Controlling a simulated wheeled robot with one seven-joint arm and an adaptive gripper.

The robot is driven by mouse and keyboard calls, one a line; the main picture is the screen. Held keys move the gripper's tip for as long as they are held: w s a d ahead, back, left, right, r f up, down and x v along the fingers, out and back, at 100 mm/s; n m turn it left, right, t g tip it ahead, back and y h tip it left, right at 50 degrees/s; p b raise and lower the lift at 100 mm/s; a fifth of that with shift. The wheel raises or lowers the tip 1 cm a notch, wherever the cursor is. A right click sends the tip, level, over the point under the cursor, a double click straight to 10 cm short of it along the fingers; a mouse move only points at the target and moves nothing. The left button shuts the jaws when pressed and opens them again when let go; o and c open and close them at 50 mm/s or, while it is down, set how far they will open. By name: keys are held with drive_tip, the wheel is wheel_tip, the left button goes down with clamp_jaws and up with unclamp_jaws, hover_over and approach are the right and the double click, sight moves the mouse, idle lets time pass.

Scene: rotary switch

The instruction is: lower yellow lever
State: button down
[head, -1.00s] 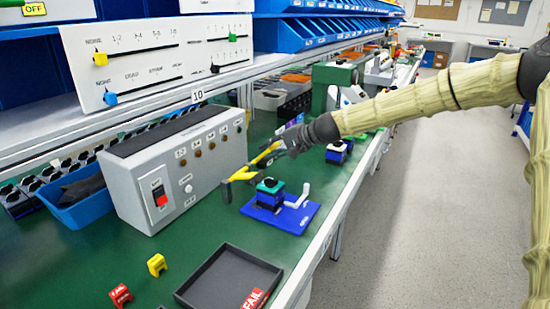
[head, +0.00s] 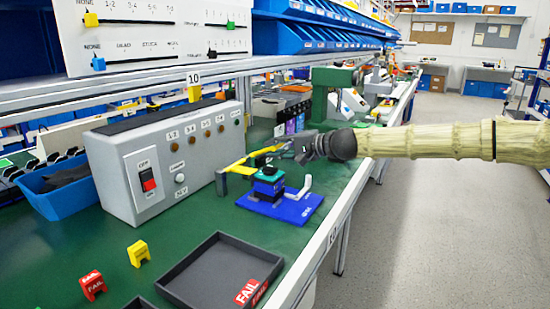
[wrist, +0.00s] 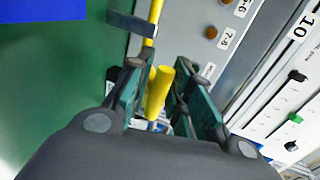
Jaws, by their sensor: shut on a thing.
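The yellow lever (head: 240,168) spans the area above a small blue-and-green switch unit (head: 268,183) on a blue base plate (head: 305,208). A dark bar is at its left end in the head view. My gripper (head: 284,150) is at the lever's right end. In the wrist view, the yellow lever (wrist: 158,90) lies between the two fingers of my gripper (wrist: 162,100), which is shut on it. My arm comes in from the right. The wrist housing hides the lower part of the wrist view, and the exact finger contact is hard to see.
A grey control box (head: 165,165) with a red switch stands close left of the lever. A dark tray (head: 205,270), a yellow block (head: 138,253) and a red block (head: 93,285) lie in front. The aisle (head: 430,220) at right is clear.

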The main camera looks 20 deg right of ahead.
drive_tip(key=shift+d+f+t+y+b, duration=0.15)
drive_tip(key=shift+t+y+b, duration=0.15)
drive_tip(key=shift+b, duration=0.8)
drive_tip(key=c, duration=1.3)
unclamp_jaws()
drive_tip(key=shift+f, duration=0.1)
drive_tip(key=shift+s, duration=0.15)
drive_tip(key=v, duration=1.1)
drive_tip(key=shift+s+d, duration=0.2)
drive_tip(key=shift+d, duration=0.1)
drive_tip(key=shift+r, duration=0.25)
